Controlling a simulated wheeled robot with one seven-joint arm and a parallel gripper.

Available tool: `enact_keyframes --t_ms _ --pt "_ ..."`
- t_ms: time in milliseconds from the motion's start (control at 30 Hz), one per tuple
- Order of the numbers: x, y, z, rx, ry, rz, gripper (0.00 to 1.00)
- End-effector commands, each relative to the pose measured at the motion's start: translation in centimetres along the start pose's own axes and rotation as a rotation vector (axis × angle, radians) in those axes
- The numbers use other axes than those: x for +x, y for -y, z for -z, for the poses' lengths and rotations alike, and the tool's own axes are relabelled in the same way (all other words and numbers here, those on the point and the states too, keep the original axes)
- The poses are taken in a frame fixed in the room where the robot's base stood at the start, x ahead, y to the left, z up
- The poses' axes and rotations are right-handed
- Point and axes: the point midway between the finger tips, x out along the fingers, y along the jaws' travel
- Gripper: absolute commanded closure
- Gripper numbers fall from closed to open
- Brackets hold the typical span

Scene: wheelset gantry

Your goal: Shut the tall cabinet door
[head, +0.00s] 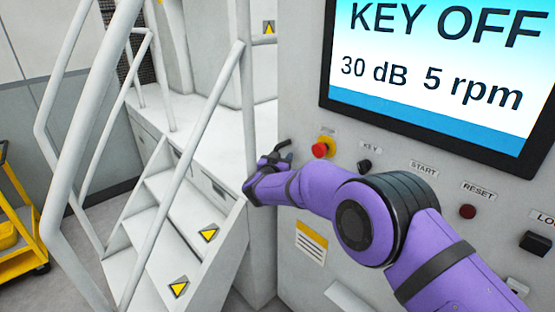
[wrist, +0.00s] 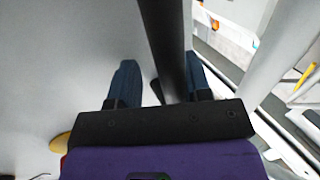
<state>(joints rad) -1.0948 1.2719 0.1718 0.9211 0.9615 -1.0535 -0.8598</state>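My gripper (head: 277,153) reaches past the left edge of the console, beside the stair rail. In the wrist view its two dark blue fingers (wrist: 159,58) are spread apart, one on each side of a long dark upright bar (wrist: 162,35). The right finger lies close against the bar; there is a gap at the left finger. I cannot tell whether they touch. A plain grey panel (wrist: 75,60) fills the left of the wrist view. I cannot tell for sure whether the panel and bar belong to the tall cabinet door. No door is clearly seen in the head view.
A console (head: 295,110) with a screen (head: 440,70), a red stop button (head: 322,149) and a key switch (head: 364,166) stands right of the gripper. White stairs (head: 180,200) with rails (head: 190,150) are close on the left. A yellow cart (head: 20,225) stands far left.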

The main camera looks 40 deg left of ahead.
Motion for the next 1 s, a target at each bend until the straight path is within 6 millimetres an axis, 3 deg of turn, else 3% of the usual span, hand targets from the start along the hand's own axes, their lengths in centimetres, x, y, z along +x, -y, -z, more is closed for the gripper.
enact_keyframes --t_ms 467,1000 --pt "-1.4 0.6 0.2 0.004 0.001 0.008 0.57" --pt "-9.8 0.2 0.1 0.002 0.001 0.005 0.57"
